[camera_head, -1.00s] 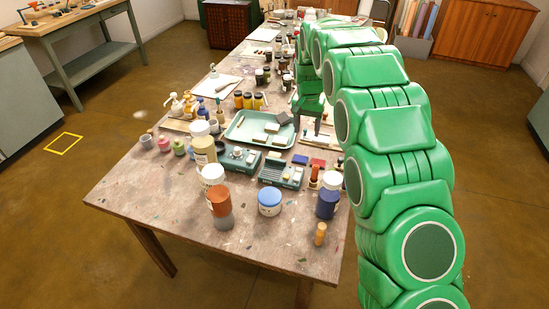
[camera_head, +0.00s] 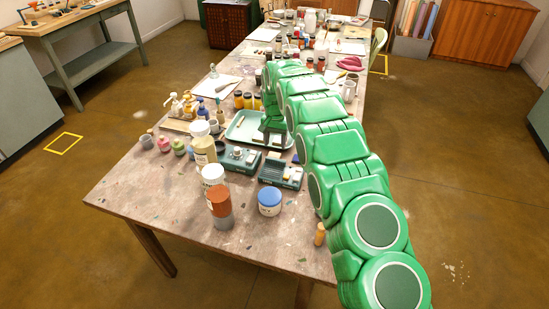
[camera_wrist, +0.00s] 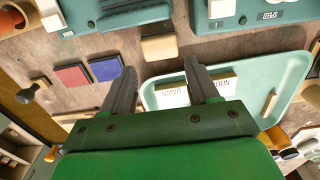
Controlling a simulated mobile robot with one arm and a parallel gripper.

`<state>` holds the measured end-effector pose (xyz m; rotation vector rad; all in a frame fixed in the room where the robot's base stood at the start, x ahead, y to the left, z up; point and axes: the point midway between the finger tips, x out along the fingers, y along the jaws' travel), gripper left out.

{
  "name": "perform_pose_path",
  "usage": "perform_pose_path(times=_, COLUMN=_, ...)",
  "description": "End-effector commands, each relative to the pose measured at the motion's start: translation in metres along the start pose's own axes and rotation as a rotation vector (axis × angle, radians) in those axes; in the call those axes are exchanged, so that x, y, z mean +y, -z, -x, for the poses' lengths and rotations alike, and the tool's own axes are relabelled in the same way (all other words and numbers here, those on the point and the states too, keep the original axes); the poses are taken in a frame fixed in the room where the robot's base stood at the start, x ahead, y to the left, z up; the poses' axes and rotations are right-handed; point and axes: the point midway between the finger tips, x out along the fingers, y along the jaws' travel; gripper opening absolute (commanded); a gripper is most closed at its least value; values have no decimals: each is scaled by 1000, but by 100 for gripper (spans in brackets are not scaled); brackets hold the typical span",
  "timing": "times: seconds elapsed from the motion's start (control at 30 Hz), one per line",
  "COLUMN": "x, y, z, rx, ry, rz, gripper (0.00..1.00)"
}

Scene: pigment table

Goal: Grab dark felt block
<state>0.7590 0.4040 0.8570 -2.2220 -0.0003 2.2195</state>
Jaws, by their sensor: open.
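My gripper (camera_wrist: 160,64) is open, with two ribbed grey fingers apart and nothing clamped between them. In the head view my gripper (camera_head: 272,130) is low over the right part of the pale green tray (camera_head: 236,136). In the wrist view the tray (camera_wrist: 294,72) lies under and right of the fingers. A block with a white lettered side (camera_wrist: 172,98) shows between the fingers, partly hidden by the gripper body. Another lettered block (camera_wrist: 224,84) is beside the right finger. I cannot tell which block is the dark felt one; its dark face may be hidden under my gripper.
Teal devices (camera_head: 282,173) stand in front of the tray. Red (camera_wrist: 72,76) and blue (camera_wrist: 106,68) pads lie left in the wrist view. A tan block (camera_wrist: 160,47) is just beyond the fingers. Bottles and jars (camera_head: 269,202) crowd the near table.

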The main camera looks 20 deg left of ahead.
Motion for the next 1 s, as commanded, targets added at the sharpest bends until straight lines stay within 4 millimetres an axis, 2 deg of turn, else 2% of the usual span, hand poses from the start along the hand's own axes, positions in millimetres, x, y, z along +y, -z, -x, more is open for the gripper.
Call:
perform_pose_path(times=0.27, x=0, y=-3, z=-19, rx=-4, ry=-3, rz=1, gripper=60)
perform_pose_path(times=0.6, x=0, y=-7, z=-59, rx=-3, ry=-2, rz=-1, gripper=60)
perform_pose_path(times=0.87, x=-1, y=-7, z=-63, rx=-1, ry=-1, rz=0, gripper=60)
perform_pose_path(times=1.0, x=-1, y=-7, z=-63, rx=-1, ry=-1, rz=0, gripper=41)
